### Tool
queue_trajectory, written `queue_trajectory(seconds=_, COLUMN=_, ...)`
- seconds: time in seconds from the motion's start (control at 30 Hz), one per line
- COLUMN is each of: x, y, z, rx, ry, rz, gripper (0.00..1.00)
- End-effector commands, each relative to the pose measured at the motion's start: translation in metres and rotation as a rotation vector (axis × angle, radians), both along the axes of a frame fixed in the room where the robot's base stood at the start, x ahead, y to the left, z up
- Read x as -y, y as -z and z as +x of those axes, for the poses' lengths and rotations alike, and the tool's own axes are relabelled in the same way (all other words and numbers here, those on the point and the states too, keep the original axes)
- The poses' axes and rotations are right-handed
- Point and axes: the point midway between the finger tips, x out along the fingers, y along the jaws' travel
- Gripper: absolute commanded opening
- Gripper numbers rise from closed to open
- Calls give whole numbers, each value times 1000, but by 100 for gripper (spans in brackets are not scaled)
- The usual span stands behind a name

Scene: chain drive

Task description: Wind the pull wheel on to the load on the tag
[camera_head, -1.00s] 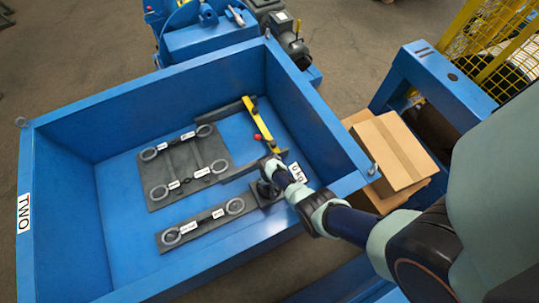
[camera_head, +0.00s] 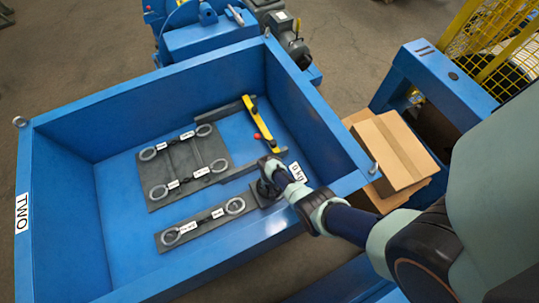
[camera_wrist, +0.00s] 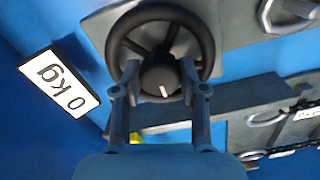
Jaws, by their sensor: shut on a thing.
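The pull wheel (camera_wrist: 207,42) is a dark spoked wheel with a round hub bearing a white mark, at the top middle of the wrist view. My gripper (camera_wrist: 160,72) is shut on it, with one finger on each side of the hub; the exact contact is hard to see. In the head view my gripper (camera_head: 270,180) is at the right end of the front plate and hides most of the wheel.
Inside the blue bin (camera_head: 75,115), a grey plate (camera_head: 183,165) carries ringed, labelled chains. A smaller plate (camera_head: 205,222) with rings lies in front. A yellow bar (camera_head: 276,135) and red knob (camera_head: 257,136) are behind my gripper. Cardboard boxes (camera_head: 395,150) stand outside right.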

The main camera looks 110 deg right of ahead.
Motion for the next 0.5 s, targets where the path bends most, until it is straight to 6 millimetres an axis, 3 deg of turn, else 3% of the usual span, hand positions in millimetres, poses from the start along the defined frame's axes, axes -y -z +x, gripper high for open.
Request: queue_trajectory(seconds=0.5, x=0, y=0, z=1, rx=0, ry=368, rz=0, gripper=7)
